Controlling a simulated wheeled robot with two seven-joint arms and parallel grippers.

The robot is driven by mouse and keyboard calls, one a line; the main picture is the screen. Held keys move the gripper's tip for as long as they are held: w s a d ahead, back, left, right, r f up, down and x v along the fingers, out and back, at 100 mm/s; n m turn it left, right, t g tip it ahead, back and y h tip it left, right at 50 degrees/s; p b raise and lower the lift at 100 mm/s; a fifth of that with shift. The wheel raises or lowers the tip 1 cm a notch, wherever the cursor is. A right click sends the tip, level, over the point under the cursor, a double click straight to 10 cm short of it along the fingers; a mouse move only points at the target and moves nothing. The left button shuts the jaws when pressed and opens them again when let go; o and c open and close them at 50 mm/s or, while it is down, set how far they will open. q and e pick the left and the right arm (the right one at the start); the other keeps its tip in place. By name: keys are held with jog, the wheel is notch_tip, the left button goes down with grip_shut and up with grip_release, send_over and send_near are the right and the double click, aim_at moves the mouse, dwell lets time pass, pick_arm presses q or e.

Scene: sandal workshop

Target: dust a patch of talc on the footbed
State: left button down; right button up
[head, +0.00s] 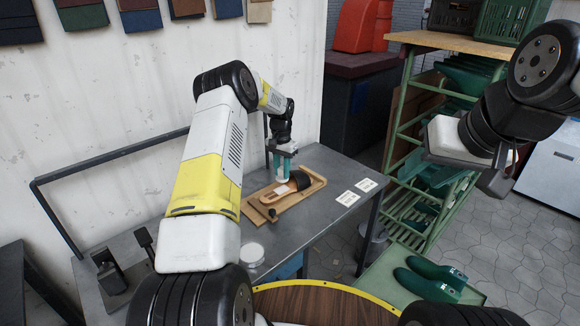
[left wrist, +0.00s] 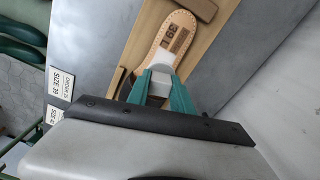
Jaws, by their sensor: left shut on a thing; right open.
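The tan footbed (head: 270,198) lies on a wooden board (head: 317,184) on the grey bench, with stitching along its edge and dark lettering. It also shows in the left wrist view (left wrist: 178,24). A small white patch (head: 282,189) shows on the footbed; it also shows in the left wrist view (left wrist: 162,58). My left gripper (head: 283,172) points down over the footbed, its teal fingers shut on a white block-like thing (left wrist: 159,88). I cannot tell whether that thing touches the footbed. My right gripper (head: 487,172) is open and empty, far right of the bench.
A black piece (head: 304,181) and a dark knob (head: 272,213) lie by the footbed. Two label cards (head: 348,198) lie right of the board. A round white-lidded tin (head: 251,254) stands on the bench's front. A green rack (head: 425,150) stands to the right.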

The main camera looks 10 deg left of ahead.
pick_arm(q)
jog(key=shift+r, duration=1.65)
jog(key=shift+s, duration=0.1)
